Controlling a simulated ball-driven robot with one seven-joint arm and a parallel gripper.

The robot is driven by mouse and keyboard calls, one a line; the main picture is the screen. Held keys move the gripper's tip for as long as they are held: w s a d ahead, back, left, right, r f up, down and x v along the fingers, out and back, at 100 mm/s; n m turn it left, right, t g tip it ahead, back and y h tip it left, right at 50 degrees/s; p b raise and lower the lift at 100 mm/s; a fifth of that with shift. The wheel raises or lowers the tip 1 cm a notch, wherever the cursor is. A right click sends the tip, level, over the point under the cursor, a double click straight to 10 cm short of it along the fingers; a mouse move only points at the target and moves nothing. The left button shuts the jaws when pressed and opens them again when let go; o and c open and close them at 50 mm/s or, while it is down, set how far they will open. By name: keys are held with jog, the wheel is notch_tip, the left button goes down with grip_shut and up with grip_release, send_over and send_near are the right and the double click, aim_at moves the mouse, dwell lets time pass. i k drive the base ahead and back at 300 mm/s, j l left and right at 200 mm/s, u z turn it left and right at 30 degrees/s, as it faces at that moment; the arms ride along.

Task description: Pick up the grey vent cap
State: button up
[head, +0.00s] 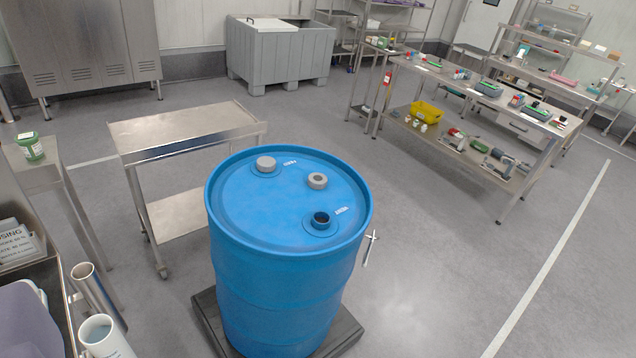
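A blue drum (275,270) stands upright in the middle of the head view. A grey round cap (317,179) with a darker hollow centre sits on its lid, right of centre. A second, paler grey cap (266,162) sits on a round fitting at the lid's back left. Which of the two is the vent cap I cannot tell for sure. A dark open hole with a raised rim (320,220) lies near the lid's front right, apart from both caps. My gripper is not in view.
The drum stands on a dark low pallet (345,335). A steel cart (185,133) stands close behind left. A cluttered bench (470,85) is at right. Tubes and a white cylinder (105,338) crowd the lower left.

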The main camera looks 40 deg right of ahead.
aim_at(318, 181)
jog(key=i+l, duration=0.15)
jog(key=l, duration=0.25)
jog(key=i+l+u, duration=0.1)
jog(key=l, duration=0.3)
jog(key=i+l, duration=0.2)
jog(key=l, duration=0.25)
jog(key=i+l+u, duration=0.1)
jog(key=l, duration=0.3)
jog(key=i+l, duration=0.15)
jog(key=l, duration=0.25)
jog(key=i+l+u, duration=0.1)
jog(key=l, duration=0.35)
jog(key=i+l, duration=0.15)
jog(key=l, duration=0.3)
jog(key=i+l+u, duration=0.1)
jog(key=l, duration=0.3)
